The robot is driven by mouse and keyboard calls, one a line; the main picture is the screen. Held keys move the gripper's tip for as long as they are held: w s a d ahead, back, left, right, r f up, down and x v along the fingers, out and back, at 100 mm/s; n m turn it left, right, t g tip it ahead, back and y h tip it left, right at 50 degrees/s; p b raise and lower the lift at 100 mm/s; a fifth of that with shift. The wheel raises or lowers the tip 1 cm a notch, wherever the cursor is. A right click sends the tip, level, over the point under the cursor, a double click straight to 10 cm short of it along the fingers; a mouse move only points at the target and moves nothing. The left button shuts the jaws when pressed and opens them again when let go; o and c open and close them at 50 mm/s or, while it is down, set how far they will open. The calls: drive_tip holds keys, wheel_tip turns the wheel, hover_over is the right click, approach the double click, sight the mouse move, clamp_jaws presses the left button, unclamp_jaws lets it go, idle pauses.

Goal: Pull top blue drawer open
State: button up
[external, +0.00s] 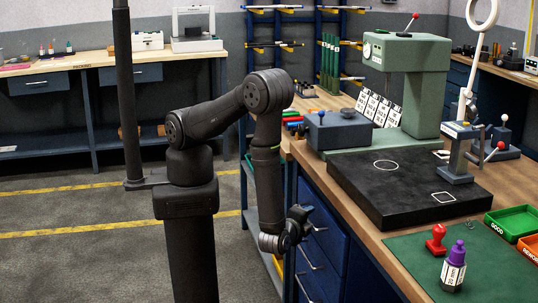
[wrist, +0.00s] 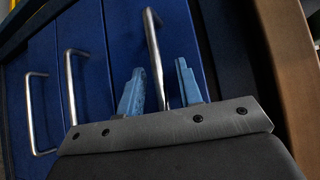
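The top blue drawer (external: 327,228) is in the bench front, just under the wooden top. It looks shut, flush with the cabinet. In the wrist view it is the rightmost front (wrist: 182,32), with a silver bar handle (wrist: 152,38). My gripper (external: 302,222) is at this drawer in the external view and covers its handle there. In the wrist view my gripper's two blue fingers (wrist: 160,80) stand apart, one on each side of the handle's lower part in the picture. Small gaps show beside the bar. Whether the fingertips reach past the bar is hard to tell.
Lower drawers have similar handles (external: 311,259), left of the top one in the wrist view (wrist: 74,85). The wooden bench edge (external: 350,236) runs above the drawers. A black plate (external: 400,182) and a green mat (external: 415,243) lie on the bench. The floor left of the drawers is open.

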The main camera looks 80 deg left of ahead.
clamp_jaws()
drive_tip(key=shift+s, duration=0.15)
drive_tip(key=s, duration=2.2)
unclamp_jaws()
